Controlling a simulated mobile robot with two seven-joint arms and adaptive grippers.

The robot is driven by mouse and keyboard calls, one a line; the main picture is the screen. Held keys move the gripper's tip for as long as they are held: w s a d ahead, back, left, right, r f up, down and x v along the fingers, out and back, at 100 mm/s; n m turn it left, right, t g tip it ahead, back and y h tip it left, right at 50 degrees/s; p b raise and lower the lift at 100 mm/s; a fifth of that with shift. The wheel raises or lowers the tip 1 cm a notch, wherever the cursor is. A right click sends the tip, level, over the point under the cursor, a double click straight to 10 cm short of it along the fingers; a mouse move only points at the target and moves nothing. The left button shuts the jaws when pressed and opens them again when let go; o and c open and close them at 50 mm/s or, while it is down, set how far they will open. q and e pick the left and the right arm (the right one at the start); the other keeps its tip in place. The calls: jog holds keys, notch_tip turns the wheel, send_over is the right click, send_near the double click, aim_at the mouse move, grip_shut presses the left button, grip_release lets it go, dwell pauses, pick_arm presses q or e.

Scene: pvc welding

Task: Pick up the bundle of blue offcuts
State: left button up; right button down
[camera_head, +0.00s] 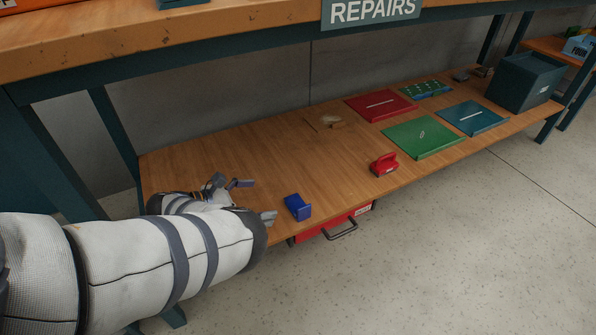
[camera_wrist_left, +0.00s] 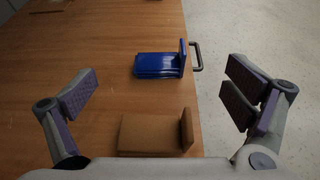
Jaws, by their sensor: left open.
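The bundle of blue offcuts (camera_head: 297,207) lies near the front edge of the lower wooden shelf. In the left wrist view the bundle (camera_wrist_left: 158,66) is a flat stack with an upright part at its right end. My left gripper (camera_head: 254,200) is open, just left of the bundle in the head view. In the wrist view the open fingers (camera_wrist_left: 165,94) are spread wide, with the bundle beyond them between their lines. A brown piece of similar shape (camera_wrist_left: 152,134) lies nearer the wrist camera; my arm seems to hide it in the head view. My right gripper is not in view.
A red piece (camera_head: 384,165) stands farther right on the shelf (camera_head: 250,150). Red, green and blue mats (camera_head: 425,142) and a dark bin (camera_head: 525,80) are at the far right. A red drawer (camera_head: 312,235) with a handle hangs below the front edge.

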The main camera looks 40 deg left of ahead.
aim_at(295, 204)
pick_arm(q)
jog(key=b+x, duration=0.1)
jog(key=x, duration=0.2)
jog(key=b+x, duration=0.2)
jog(key=x, duration=0.2)
jog(key=f+b+x, duration=0.1)
jog(key=b+x, duration=0.1)
jog(key=x, duration=0.1)
jog(key=shift+w+a+f, duration=0.1)
jog(key=shift+w+f, duration=0.1)
jog(key=shift+w, duration=0.35)
jog(key=shift+r, duration=0.1)
grip_shut()
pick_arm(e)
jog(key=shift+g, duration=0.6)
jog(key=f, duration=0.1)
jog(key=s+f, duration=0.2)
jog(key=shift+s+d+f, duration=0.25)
